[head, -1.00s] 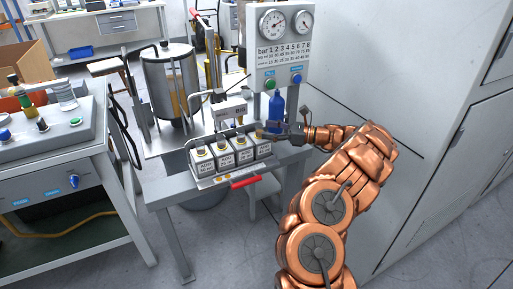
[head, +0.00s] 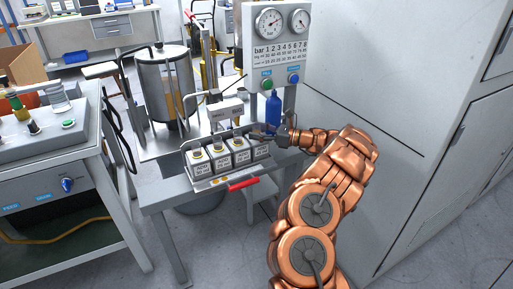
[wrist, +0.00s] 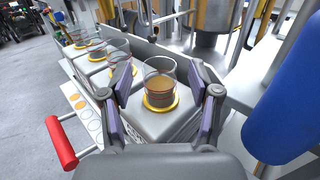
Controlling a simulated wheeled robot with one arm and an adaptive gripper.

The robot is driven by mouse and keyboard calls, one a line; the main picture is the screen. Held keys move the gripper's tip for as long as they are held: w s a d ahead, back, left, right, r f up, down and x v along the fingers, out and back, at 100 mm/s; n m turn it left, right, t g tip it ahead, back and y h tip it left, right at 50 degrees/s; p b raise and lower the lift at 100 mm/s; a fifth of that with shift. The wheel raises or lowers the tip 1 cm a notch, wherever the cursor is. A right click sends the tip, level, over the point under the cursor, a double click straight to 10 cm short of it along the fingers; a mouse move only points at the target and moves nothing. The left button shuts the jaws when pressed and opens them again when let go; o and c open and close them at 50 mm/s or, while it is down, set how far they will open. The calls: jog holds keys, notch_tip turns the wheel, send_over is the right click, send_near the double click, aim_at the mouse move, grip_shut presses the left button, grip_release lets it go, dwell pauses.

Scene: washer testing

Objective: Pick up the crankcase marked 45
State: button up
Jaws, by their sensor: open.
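Several grey-white box-shaped crankcases stand in a row in a metal tray (head: 222,178). Each has a dark-printed label on its front; I cannot read which is marked 45. My gripper (head: 262,137) is at the right end of the row, over the rightmost crankcase (head: 259,151). In the wrist view my gripper (wrist: 163,100) is open, its two fingers on either side of the nearest crankcase's (wrist: 165,122) clear cup with brown contents and yellow ring. I cannot tell whether the fingers touch it. The other crankcases run off to the upper left there.
A blue bottle (head: 273,107) stands close behind my gripper, large at the right of the wrist view. A red handle (head: 243,184) sticks out at the tray's front. A gauge panel (head: 282,48) rises behind; a white cabinet (head: 400,130) stands to the right.

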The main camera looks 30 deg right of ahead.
jog(key=shift+w+a, duration=0.2)
jog(key=shift+w, duration=0.05)
grip_shut()
dwell(0.3)
